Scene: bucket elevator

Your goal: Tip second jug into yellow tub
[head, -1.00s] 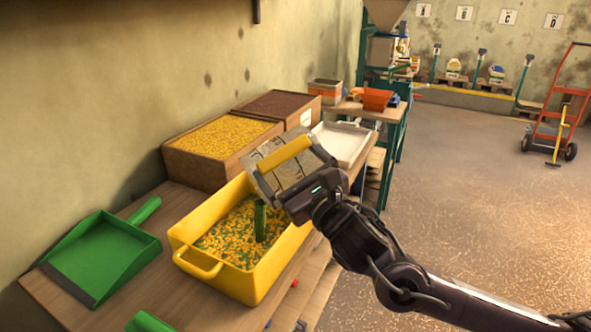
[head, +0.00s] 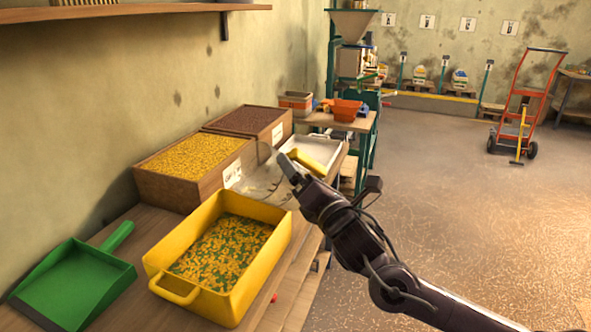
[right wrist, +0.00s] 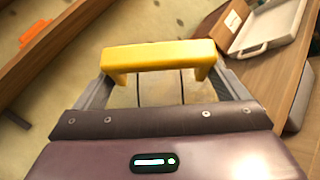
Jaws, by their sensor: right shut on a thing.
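The yellow tub (head: 262,270) stands on the wooden bench in the head view, with mixed yellow and green granules (head: 222,252) inside. A clear jug (head: 262,182) with a yellow handle (head: 306,162) is beyond the tub's far end. My right gripper (head: 288,168) is shut on the jug. The jug looks empty of granules, though its walls are faint, and I cannot tell its exact tilt. In the right wrist view the yellow handle (right wrist: 160,57) spans between the two fingers. My left gripper is not in view.
A green dustpan (head: 75,283) lies left of the tub. Wooden bins of yellow (head: 195,158) and brown (head: 245,119) grains stand behind it against the wall. A white tray (head: 320,150) is beyond the jug. An orange hand truck (head: 522,105) stands on open floor at right.

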